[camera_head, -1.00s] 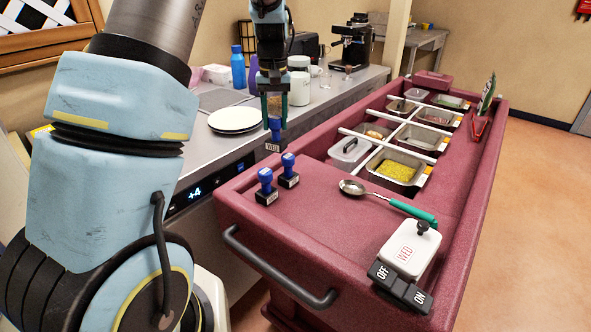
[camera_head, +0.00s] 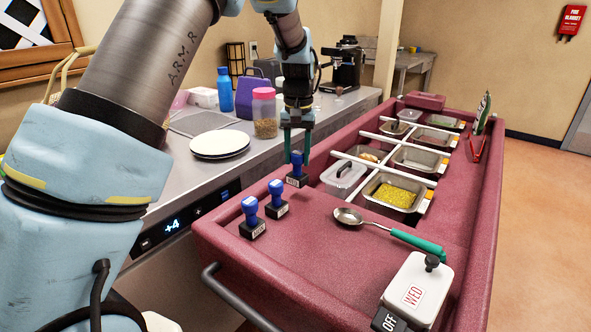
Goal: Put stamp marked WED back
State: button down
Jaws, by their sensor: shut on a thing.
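My gripper (camera_head: 297,148) points down over the left edge of the maroon cart (camera_head: 330,250). It is shut on the blue handle of a stamp (camera_head: 297,179) with a dark base, held upright. The base is at or just above the cart top; I cannot tell if it touches. Its label is too small to read now, but read WED in the earlier frame. Two similar blue stamps (camera_head: 276,200) and (camera_head: 252,220) stand upright on the cart, nearer to me, roughly in line with it.
A spoon with a green handle (camera_head: 410,239) lies right of the stamps. Metal food pans (camera_head: 398,213) and a lidded container (camera_head: 345,176) sit behind it. On the counter are white plates (camera_head: 220,144), a pink-lidded jar (camera_head: 264,112) and a blue bottle (camera_head: 224,92).

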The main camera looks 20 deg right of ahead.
aim_at(297, 166)
jog(key=shift+f+p, duration=0.5)
jog(key=shift+f, duration=1.6)
jog(key=shift+f, duration=0.2)
jog(key=shift+c, duration=1.9)
grip_release()
jog(key=shift+r, duration=0.1)
